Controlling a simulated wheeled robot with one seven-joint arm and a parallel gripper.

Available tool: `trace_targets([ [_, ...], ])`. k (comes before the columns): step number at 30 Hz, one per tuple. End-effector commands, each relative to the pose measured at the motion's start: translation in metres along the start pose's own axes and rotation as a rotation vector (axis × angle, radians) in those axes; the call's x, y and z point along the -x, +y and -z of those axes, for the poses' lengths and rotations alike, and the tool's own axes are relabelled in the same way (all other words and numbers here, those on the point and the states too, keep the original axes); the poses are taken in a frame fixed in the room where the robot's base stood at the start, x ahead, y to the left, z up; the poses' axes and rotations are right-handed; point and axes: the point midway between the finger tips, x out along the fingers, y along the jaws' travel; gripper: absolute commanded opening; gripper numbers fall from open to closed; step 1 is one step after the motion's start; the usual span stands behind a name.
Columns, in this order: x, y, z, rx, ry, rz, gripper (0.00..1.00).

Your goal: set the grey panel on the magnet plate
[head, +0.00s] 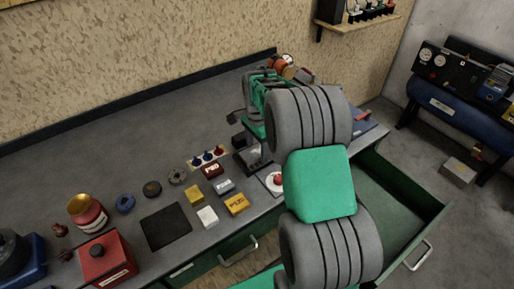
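A flat black square plate (166,227) lies bare on the workbench at lower left; it may be the magnet plate, but I cannot confirm this. A small grey labelled block (223,187) lies to its right, between a red and a yellow block. It is the nearest match to a grey panel that I can pick out, and I cannot tell that it is the panel. My green and grey arm links rise through the right of the head view and cover part of the bench.
Red (211,170), yellow (236,203) and white (207,217) blocks lie near the plate. An open green drawer (398,205) juts out right.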

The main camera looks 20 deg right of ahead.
Motion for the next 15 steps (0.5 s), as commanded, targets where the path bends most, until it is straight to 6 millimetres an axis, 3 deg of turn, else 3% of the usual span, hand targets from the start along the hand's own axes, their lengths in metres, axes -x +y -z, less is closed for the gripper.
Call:
trace_targets([
  [10,0.003,0.000,0.000,0.000,0.000,0.001,0.76],
  [15,0.024,-0.001,0.001,0.000,0.002,0.004,0.76],
])
